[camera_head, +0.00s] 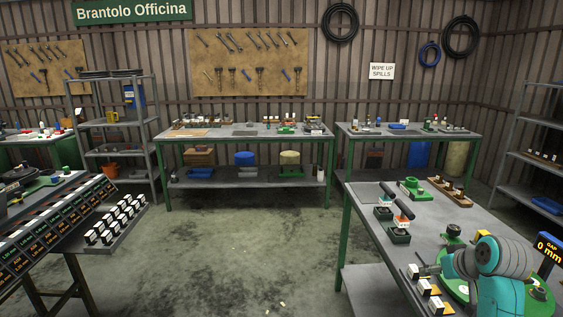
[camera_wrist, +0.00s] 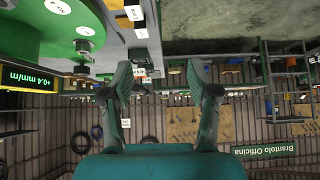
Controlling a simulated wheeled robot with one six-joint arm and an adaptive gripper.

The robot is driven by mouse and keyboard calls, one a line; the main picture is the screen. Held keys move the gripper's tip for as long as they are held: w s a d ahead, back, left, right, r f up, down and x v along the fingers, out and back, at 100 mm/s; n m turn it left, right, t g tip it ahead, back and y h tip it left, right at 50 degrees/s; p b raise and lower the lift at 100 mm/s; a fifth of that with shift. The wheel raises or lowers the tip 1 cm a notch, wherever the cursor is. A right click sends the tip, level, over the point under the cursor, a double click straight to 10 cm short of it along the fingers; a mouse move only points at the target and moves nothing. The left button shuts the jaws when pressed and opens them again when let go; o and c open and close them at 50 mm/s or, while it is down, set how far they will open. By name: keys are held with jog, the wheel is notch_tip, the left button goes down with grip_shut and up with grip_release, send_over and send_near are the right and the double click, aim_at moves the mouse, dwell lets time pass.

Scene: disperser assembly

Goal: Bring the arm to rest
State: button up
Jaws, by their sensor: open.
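My arm shows at the lower right of the head view, its teal and grey links over the near end of the right workbench (camera_head: 455,215). In the wrist view my gripper (camera_wrist: 164,80) is open, its two dark fingers spread wide with nothing between them. The wrist picture is upside down, with the wall sign at the lower right. In the head view the gripper end points left, low over the bench; its fingers are small and partly unclear there. A green round fixture (camera_head: 462,293) lies beneath the arm.
Small white-topped blocks (camera_head: 431,290) and black-and-green holders (camera_head: 399,236) sit on the bench. A rack of labelled bins (camera_head: 60,220) stands at left.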

jog(key=s+a+f+t, duration=0.1)
jog(key=s+a+f, duration=0.35)
jog(key=f, duration=0.35)
jog(key=s+a+f+m+t, duration=0.1)
jog(key=s+a+f, duration=0.2)
jog(key=s+f, duration=0.35)
jog(key=s+a+f, duration=0.4)
jog(key=f, duration=0.4)
jog(key=s+a+f+t+h, duration=0.1)
jog(key=s+a, duration=0.3)
jog(key=s, duration=0.9)
jog(key=s+a+t, duration=0.2)
jog(key=s+a, duration=0.2)
jog(key=s, duration=0.9)
jog(key=s+a+r+n+t, duration=0.1)
jog(key=s+a+r, duration=0.1)
jog(key=s+r, duration=0.8)
jog(key=s, duration=0.3)
jog(key=shift+s+r+t+y, duration=0.2)
jog(key=shift+s+t+y, duration=0.1)
jog(key=shift+s+y, duration=0.1)
